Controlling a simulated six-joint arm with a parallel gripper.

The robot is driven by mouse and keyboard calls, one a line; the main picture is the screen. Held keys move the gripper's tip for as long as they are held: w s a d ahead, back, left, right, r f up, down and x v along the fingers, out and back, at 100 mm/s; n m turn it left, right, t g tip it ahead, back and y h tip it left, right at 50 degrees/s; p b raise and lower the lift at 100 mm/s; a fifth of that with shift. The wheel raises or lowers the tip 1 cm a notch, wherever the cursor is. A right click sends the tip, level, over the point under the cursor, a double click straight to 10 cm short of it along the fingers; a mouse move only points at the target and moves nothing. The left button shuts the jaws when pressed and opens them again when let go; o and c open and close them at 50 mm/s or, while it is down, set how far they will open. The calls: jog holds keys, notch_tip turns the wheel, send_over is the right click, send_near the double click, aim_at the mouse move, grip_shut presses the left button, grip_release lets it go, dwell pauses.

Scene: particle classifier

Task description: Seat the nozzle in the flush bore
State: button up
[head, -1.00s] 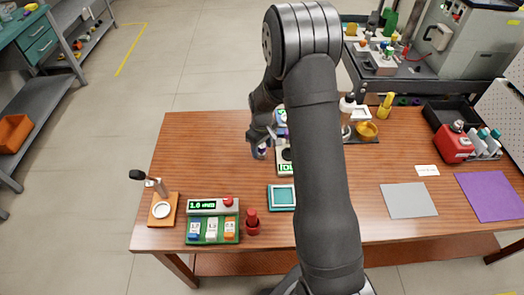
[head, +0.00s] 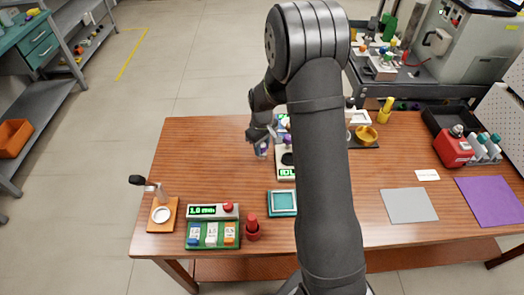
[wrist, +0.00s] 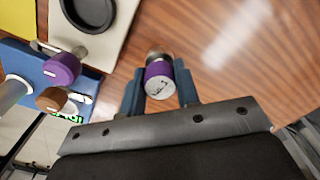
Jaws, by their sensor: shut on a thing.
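My gripper (wrist: 157,92) is shut on a small cylinder with a purple band, a pale marked end and a metal tip (wrist: 159,72), likely the nozzle. The cylinder lies between the two blue fingers. In the head view my gripper (head: 262,143) is left of a cream instrument (head: 287,172), over the table, with the purple piece (head: 262,151) below it. The instrument has a round black recess, which shows in the wrist view (wrist: 90,8) up and left of the held piece, apart from it. I cannot tell whether this recess is the flush bore.
Beside the instrument is a blue block (wrist: 25,58) with a purple-capped (wrist: 62,69) and a brown-capped (wrist: 52,99) part. A teal tray (head: 283,203), a red piece (head: 252,226) and a green module (head: 213,233) stand nearer. My arm hides part of the table. The table left of my gripper is clear.

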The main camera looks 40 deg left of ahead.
jog(key=w+d+r, duration=0.5)
jog(key=d+r, duration=0.3)
jog(key=d, duration=0.2)
jog(key=w+a+r, duration=0.1)
jog(key=w+a, duration=1.3)
jog(key=w, duration=0.1)
jog(key=f, duration=0.9)
jog(key=shift+s+f, duration=0.15)
jog(key=shift+s, duration=0.1)
jog(key=shift+f, duration=0.15)
jog(key=o, duration=1)
notch_tip(320, 180, up, 12)
jog(key=shift+r, duration=0.2)
